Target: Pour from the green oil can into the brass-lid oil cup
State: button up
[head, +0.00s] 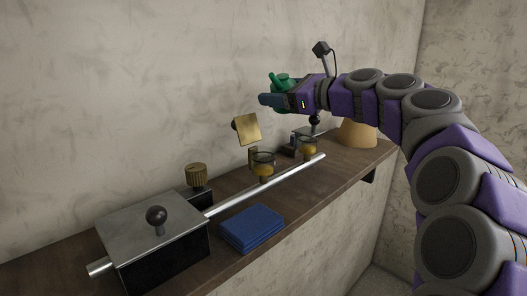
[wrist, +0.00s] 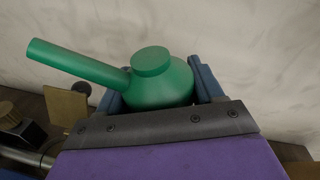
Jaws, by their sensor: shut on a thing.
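The green oil can (head: 283,79) is in my gripper (head: 272,98), held above the shelf near the wall. In the wrist view the can (wrist: 160,84) sits between the two blue fingers, its spout pointing up and to the left. The can's lower part is hidden by my gripper. A square brass lid (head: 247,128) stands tilted up above the shelf, left of and below my gripper. An oil cup (head: 263,165) with amber content is just below it. A second amber cup (head: 308,146) stands to its right; its top is partly dark and I cannot tell its lid.
A steel rod (head: 270,184) runs along the wooden shelf (head: 300,200) from a metal-topped box (head: 150,235) with a black knob. A brass knurled knob (head: 196,175), folded blue cloth (head: 251,228) and tan cone (head: 357,133) also stand there. The wall is close behind.

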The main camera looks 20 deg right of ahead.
aim_at(281, 89)
jog(key=shift+s+a+r+n, duration=0.3)
jog(key=shift+s+n, duration=0.15)
jog(key=shift+n, duration=0.25)
jog(key=shift+s+a+f+n+t+y, duration=0.1)
jog(key=shift+s+a+n+t+y, duration=0.15)
jog(key=shift+n, duration=0.25)
jog(key=shift+s+n+t, duration=0.2)
jog(key=shift+n+t, duration=0.05)
jog(key=shift+n, duration=0.15)
jog(key=shift+a, duration=0.1)
jog(key=shift+s+a+n+y, duration=0.1)
jog(key=shift+n+y, duration=0.25)
jog(key=shift+n, duration=0.85)
dwell(3.9)
